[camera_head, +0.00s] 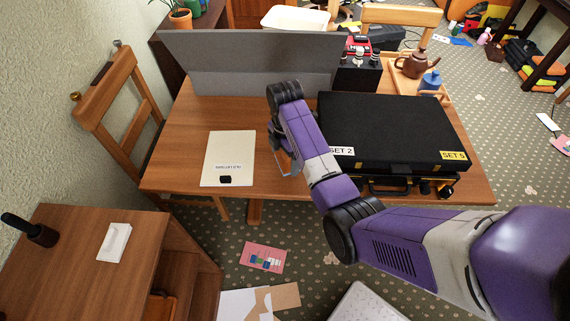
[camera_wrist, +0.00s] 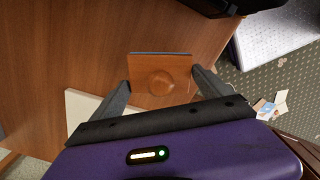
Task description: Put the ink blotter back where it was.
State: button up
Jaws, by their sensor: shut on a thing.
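The ink blotter is a brown wooden block with a round knob (camera_wrist: 160,82) and a dark far edge, seen from above in the wrist view. My gripper (camera_wrist: 161,88) is shut on it, with one dark finger against each side. In the head view my gripper (camera_head: 284,158) is low over the middle of the wooden table (camera_head: 272,182), between a white board and a black case. My arm hides most of the blotter there. I cannot tell whether its underside touches the table.
The white board (camera_head: 229,155) with a small black item lies to the left. The large black case (camera_head: 395,130) lies close on the right. A grey divider (camera_head: 250,62) stands along the table's back. A small wooden desk (camera_head: 75,250) stands at front left.

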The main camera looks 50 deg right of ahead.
aim_at(285, 160)
jog(key=shift+f, duration=1.9)
jog(key=shift+f, duration=0.1)
jog(key=o, duration=1.1)
notch_tip(285, 160, up, 12)
jog(key=shift+r, duration=0.15)
